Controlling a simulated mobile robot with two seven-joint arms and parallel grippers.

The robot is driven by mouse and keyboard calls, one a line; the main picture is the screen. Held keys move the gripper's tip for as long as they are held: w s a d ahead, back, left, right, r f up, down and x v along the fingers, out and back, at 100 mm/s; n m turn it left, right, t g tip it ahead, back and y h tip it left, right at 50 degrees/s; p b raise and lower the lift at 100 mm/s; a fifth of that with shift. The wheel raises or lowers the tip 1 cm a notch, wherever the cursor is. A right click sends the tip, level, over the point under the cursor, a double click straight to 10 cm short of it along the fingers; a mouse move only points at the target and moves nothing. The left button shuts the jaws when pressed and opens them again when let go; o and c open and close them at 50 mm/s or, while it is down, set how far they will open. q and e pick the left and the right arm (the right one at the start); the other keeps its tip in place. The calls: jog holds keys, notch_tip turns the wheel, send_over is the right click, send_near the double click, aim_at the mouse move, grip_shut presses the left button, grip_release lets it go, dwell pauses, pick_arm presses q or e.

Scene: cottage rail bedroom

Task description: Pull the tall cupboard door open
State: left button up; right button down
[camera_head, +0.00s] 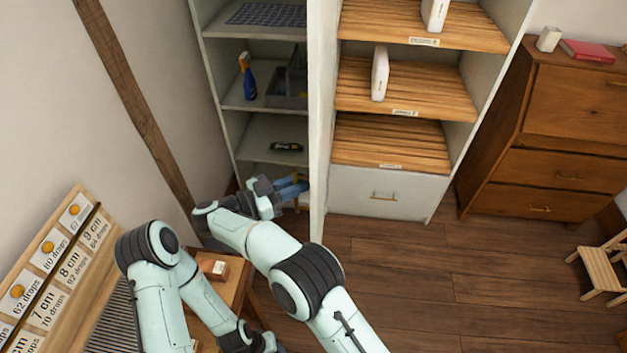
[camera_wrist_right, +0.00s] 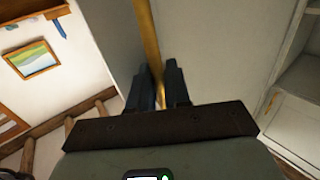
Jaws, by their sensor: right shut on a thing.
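The tall cupboard stands open; its pale shelves (camera_head: 275,127) show on the left side of the door. The door (camera_head: 318,120) is swung out and seen nearly edge-on in the head view. In the right wrist view the pale door face (camera_wrist_right: 205,40) carries a long brass bar handle (camera_wrist_right: 147,35). My right gripper (camera_head: 294,187) is at the door's left side, low down. In the right wrist view its two dark fingers (camera_wrist_right: 160,85) are shut on the handle, one on each side.
An open shelf unit with wooden boards (camera_head: 390,140) and a drawer (camera_head: 385,193) stands right of the door. A brown chest of drawers (camera_head: 550,130) and a small wooden chair (camera_head: 603,265) are farther right. A small wooden table (camera_head: 233,283) is below my right forearm.

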pick_arm(q)
jog(key=shift+w+a+r, duration=0.1)
jog(key=shift+w+r, duration=0.1)
jog(key=shift+w, duration=0.45)
pick_arm(e)
jog(key=shift+w+a+g, duration=0.15)
jog(key=shift+a+g, duration=0.15)
jog(key=shift+a, duration=0.85)
jog(key=c, duration=1.3)
grip_release()
jog(key=shift+d, duration=0.15)
